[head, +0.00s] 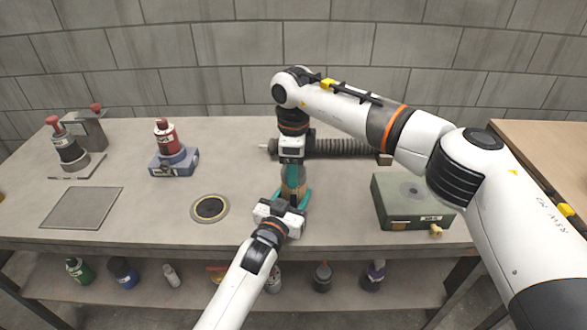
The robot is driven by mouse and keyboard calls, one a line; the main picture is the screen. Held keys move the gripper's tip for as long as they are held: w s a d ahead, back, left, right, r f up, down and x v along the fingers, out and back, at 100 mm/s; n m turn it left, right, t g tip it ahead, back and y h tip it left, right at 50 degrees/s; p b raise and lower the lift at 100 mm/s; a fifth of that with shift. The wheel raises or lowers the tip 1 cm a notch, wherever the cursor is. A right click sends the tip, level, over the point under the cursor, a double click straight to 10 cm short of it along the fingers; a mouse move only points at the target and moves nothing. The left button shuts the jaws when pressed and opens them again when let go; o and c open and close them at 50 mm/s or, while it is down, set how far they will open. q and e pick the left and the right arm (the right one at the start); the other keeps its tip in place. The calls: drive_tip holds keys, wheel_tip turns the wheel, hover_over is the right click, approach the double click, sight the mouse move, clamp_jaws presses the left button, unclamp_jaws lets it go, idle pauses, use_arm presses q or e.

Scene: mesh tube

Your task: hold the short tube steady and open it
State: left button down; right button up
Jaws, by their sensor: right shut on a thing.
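The short tube (293,186) is a small upright brownish piece near the table's middle, mostly hidden between my two grippers. My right gripper (293,172) comes down from above and is shut on the tube's upper part. My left gripper (292,195) reaches in from the front at the tube's lower part, with teal fingers on either side of it. I cannot tell whether the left fingers press on the tube. The tube's ends and any cap are hidden.
A dark ribbed hose (345,147) lies behind the grippers. A green box (405,207) stands right, a round dark-centred disc (210,208) left. A red bottle on a blue base (174,160), a flat grey plate (82,208) and grey equipment (88,130) stand further left. Bottles fill a lower shelf (200,293).

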drive_tip(key=shift+r, duration=0.8)
drive_tip(key=shift+r, duration=2.05)
use_arm(q)
drive_tip(key=c, duration=0.5)
unclamp_jaws()
